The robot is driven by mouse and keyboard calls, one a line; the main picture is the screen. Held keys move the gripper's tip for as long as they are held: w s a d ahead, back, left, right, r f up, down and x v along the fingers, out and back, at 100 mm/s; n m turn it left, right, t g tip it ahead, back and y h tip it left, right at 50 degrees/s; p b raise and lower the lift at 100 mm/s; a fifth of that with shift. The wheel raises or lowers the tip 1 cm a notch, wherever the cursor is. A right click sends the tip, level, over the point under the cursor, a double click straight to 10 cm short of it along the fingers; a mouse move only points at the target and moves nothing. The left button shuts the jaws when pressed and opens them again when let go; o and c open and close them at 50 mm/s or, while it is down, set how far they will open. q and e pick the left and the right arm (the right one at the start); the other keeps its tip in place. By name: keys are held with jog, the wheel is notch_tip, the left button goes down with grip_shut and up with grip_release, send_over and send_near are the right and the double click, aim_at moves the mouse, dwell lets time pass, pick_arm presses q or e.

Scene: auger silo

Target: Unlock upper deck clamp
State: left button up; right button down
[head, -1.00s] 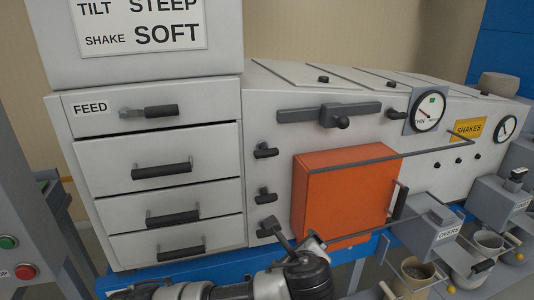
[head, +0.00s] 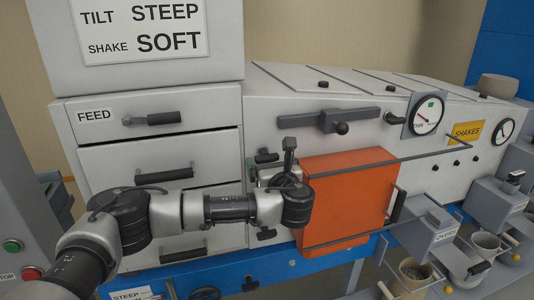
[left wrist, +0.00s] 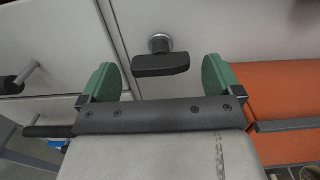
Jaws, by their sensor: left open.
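The upper deck clamp (head: 266,157), a short black lever on the pale panel, sits left of the orange door's top corner. In the left wrist view the black clamp bar (left wrist: 160,64) lies level on a round metal stem. My left gripper (head: 271,165) is in front of the panel, close to this clamp. In the left wrist view its green fingertips (left wrist: 160,78) are spread, one on each side of the bar, with gaps at both ends. A lower clamp (head: 266,234) shows below my wrist; the middle one is hidden behind my arm. My right gripper is not in view.
The orange door (head: 350,200) with its grey rail stands just right of the gripper. Drawers with black handles (head: 164,174) are at the left, partly behind my arm. A sliding black lever (head: 340,127) is above. Gauges and cups are further right.

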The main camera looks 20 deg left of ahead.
pick_arm(q)
jog(key=shift+x, duration=1.4)
jog(key=shift+c, duration=0.4)
jog(key=c, duration=0.9)
jog(key=shift+o, duration=0.2)
